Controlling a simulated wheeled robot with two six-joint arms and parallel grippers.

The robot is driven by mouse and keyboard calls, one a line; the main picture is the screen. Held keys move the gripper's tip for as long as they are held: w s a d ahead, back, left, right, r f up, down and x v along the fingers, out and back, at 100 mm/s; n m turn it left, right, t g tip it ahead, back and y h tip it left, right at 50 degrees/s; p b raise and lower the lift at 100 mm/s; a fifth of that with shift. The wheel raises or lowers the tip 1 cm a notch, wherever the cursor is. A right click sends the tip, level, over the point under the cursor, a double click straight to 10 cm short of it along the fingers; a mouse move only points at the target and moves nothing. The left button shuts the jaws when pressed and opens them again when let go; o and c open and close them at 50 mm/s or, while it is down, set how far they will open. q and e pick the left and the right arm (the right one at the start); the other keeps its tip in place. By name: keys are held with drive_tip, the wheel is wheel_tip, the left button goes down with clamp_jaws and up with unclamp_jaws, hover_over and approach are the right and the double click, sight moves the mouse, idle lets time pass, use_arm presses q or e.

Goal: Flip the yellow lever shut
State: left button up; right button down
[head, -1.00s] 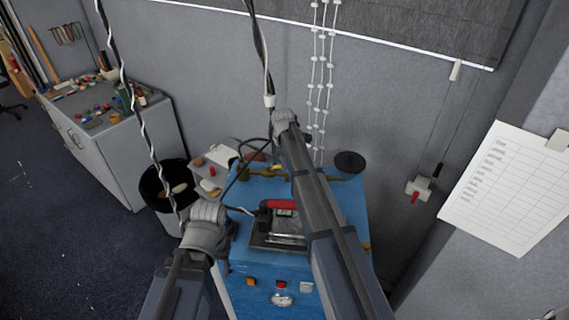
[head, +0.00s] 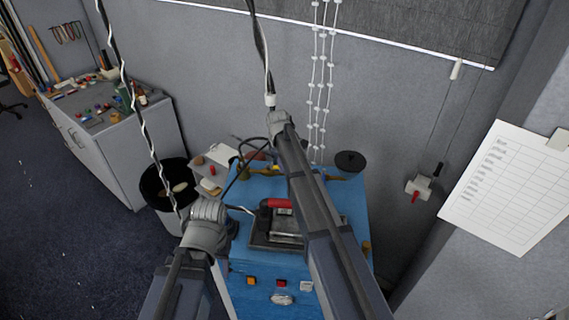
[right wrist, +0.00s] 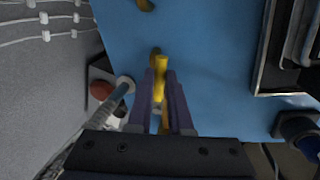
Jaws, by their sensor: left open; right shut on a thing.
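The yellow lever (right wrist: 161,66) shows in the right wrist view between the two fingers of my right gripper (right wrist: 161,80), which is shut on it. It stands over the blue cabinet top, beside brass-coloured fittings. In the head view a small yellow part (head: 276,168) shows at the back of the blue cabinet, left of my right arm. That arm hides much of the cabinet and the right gripper's fingers. My left gripper (head: 228,225) is open, low by the cabinet's left side, apart from the lever. Its fingers are mostly hidden behind its own arm.
A red-handled appliance (head: 272,204) sits on the blue cabinet (head: 258,265), close to my arms. A black bin (head: 160,190) and a small side surface with a red object (head: 211,171) stand to the left. Hanging cords (head: 268,70) pass near the right arm's elbow.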

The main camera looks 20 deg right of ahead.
drive_tip(key=m, duration=0.1)
drive_tip(key=s+a+m, duration=0.1)
drive_tip(key=shift+a+m, duration=0.15)
drive_tip(key=shift+m, duration=0.25)
drive_tip(key=a+m, duration=0.1)
drive_tip(key=m, duration=0.1)
drive_tip(key=s+a+m+g, duration=0.1)
drive_tip(key=m, duration=0.1)
drive_tip(key=shift+a+h, duration=0.2)
drive_tip(key=shift+h, duration=0.2)
drive_tip(key=a+m, duration=0.1)
drive_tip(key=m, duration=0.1)
drive_tip(key=a+m, duration=0.1)
drive_tip(key=m, duration=0.1)
drive_tip(key=shift+g, duration=0.4)
drive_tip(key=shift+w+a+m+g, duration=0.2)
drive_tip(key=shift+a+m, duration=0.3)
drive_tip(key=shift+m, duration=0.5)
drive_tip(key=shift+w+a+m+g, duration=0.15)
drive_tip(key=shift+a+m, duration=0.35)
drive_tip(key=shift+m, duration=0.5)
drive_tip(key=c, duration=0.8)
unclamp_jaws()
drive_tip(key=shift+c, duration=0.2)
drive_tip(key=shift+r, duration=0.15)
